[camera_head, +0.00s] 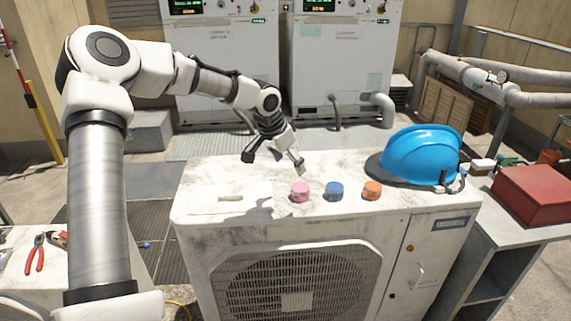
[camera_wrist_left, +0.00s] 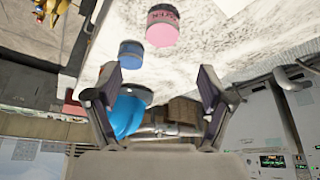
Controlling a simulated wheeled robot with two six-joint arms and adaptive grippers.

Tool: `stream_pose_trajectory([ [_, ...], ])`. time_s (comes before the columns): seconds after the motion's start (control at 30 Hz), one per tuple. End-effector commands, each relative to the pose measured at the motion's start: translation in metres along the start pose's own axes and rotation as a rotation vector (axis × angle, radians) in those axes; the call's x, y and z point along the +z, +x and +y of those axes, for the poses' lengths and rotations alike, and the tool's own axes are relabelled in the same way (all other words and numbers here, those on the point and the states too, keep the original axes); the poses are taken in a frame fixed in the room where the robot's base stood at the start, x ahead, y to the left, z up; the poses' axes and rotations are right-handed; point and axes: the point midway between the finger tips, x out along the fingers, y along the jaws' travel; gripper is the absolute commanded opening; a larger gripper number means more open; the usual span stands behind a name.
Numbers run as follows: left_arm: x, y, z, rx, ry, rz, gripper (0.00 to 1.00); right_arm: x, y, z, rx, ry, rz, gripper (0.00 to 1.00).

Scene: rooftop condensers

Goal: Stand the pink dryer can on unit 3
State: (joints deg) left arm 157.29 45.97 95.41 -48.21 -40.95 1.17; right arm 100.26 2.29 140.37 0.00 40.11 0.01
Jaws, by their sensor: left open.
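The pink dryer can (camera_head: 300,191) stands upright on the top of a white condenser unit (camera_head: 205,180), near its front edge. It also shows in the left wrist view (camera_wrist_left: 162,28), at the top and apart from the fingers. My left gripper (camera_head: 273,163) is open and empty above the unit's top, behind and left of the pink can. Its two spread fingers (camera_wrist_left: 156,95) show in the left wrist view with nothing gripped between them. I cannot tell which unit is unit 3; the label on the near unit is too small to read. My right gripper is not in view.
A blue can (camera_head: 334,191) and an orange can (camera_head: 372,191) stand right of the pink one. A blue hard hat (camera_head: 418,154) lies at the right. A red box (camera_head: 537,194) sits on a side stand. Two taller units (camera_head: 342,65) with displays stand behind.

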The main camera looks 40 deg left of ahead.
Motion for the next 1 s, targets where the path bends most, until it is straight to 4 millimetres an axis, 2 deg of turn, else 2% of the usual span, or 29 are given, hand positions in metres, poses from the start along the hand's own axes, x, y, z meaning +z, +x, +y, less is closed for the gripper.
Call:
stream_pose_trajectory([
  [0.07, 0.005, 0.016, 0.019, 0.019, 0.013, -0.017, 0.81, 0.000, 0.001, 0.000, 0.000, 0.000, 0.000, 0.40],
  [0.17, 0.023, 0.063, 0.071, 0.074, 0.032, -0.053, 0.81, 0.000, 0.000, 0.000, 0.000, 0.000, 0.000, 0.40],
  [0.2, 0.037, 0.087, 0.098, 0.101, 0.033, -0.074, 0.81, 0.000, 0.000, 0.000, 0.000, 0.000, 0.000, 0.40],
  [0.27, 0.066, 0.122, 0.138, 0.139, 0.022, -0.109, 0.81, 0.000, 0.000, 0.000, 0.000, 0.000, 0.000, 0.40],
  [0.3, 0.090, 0.145, 0.163, 0.157, 0.009, -0.137, 0.81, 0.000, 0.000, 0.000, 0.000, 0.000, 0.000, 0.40],
  [0.37, 0.136, 0.176, 0.200, 0.174, -0.019, -0.186, 0.81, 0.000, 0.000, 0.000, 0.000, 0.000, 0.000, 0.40],
  [0.4, 0.174, 0.195, 0.223, 0.174, -0.042, -0.223, 0.81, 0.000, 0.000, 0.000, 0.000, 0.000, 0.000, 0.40],
  [0.47, 0.233, 0.213, 0.249, 0.154, -0.075, -0.277, 0.81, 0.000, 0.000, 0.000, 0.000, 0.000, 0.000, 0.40],
  [0.5, 0.271, 0.220, 0.262, 0.130, -0.091, -0.310, 0.81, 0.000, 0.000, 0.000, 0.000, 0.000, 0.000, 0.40],
  [0.6, 0.348, 0.220, 0.277, 0.056, -0.106, -0.371, 0.81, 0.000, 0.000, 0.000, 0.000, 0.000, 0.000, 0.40],
  [0.7, 0.388, 0.213, 0.279, 0.002, -0.099, -0.397, 0.81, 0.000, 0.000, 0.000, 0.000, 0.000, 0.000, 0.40],
  [0.77, 0.396, 0.210, 0.279, -0.013, -0.097, -0.401, 0.81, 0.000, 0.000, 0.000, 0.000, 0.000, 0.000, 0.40],
  [1.0, 0.396, 0.211, 0.279, -0.015, -0.099, -0.395, 0.81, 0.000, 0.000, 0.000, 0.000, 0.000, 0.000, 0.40],
])
